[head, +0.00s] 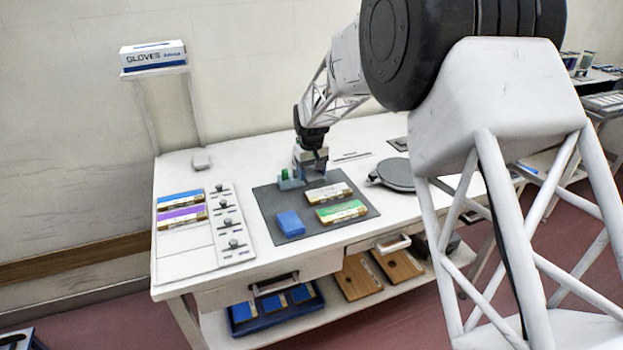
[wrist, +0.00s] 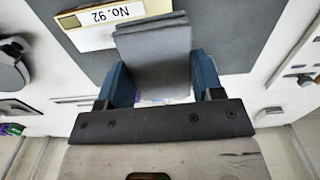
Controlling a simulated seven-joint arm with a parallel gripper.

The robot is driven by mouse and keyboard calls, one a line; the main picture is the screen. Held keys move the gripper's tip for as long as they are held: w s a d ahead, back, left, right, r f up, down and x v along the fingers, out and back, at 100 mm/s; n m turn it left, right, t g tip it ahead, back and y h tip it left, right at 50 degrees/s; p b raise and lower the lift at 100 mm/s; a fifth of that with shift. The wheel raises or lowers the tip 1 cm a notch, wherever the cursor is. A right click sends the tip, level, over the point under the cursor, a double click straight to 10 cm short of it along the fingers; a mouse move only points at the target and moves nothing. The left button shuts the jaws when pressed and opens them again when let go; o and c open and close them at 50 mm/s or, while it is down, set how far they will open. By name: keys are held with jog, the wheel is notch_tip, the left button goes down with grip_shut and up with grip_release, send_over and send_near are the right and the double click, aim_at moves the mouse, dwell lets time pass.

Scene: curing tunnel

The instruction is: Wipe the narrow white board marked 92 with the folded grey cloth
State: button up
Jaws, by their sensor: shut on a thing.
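My gripper (wrist: 153,88) is shut on the folded grey cloth (wrist: 153,45), which sits between its two blue fingers in the wrist view. In the head view my gripper (head: 312,168) is low over the back of the dark grey mat (head: 265,205). The narrow white board marked 92 (wrist: 92,40) shows upside down at the upper left of the wrist view, its near end beside and partly behind the cloth. I cannot tell whether the cloth touches it. In the head view a white board (head: 322,197) lies on the mat just in front of my gripper; its marking is too small to read.
A green-topped board (head: 340,211) and a blue block (head: 290,224) lie on the mat. A small holder with a green item (head: 284,174) stands left of my gripper. A round grey plate (head: 397,174) is to the right. Blue and purple boards (head: 181,215) lie at the left.

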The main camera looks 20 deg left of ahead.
jog(key=shift+r, duration=1.1)
jog(key=s+d+f+n, duration=0.1)
jog(key=s, duration=0.5)
jog(key=s+d+f+n, duration=0.1)
jog(key=s+f, duration=0.1)
jog(key=s, duration=0.5)
jog(key=s+d+f+n, duration=0.1)
jog(key=s+n, duration=0.1)
jog(key=s, duration=0.4)
jog(key=shift+s+d+f, duration=0.3)
jog(key=shift+s, duration=0.05)
send_over(282, 207)
jog(key=shift+a+f, duration=0.15)
jog(key=shift+f, duration=0.6)
jog(key=shift+f, duration=0.1)
jog(key=shift+f, duration=1.65)
jog(key=shift+f, duration=0.15)
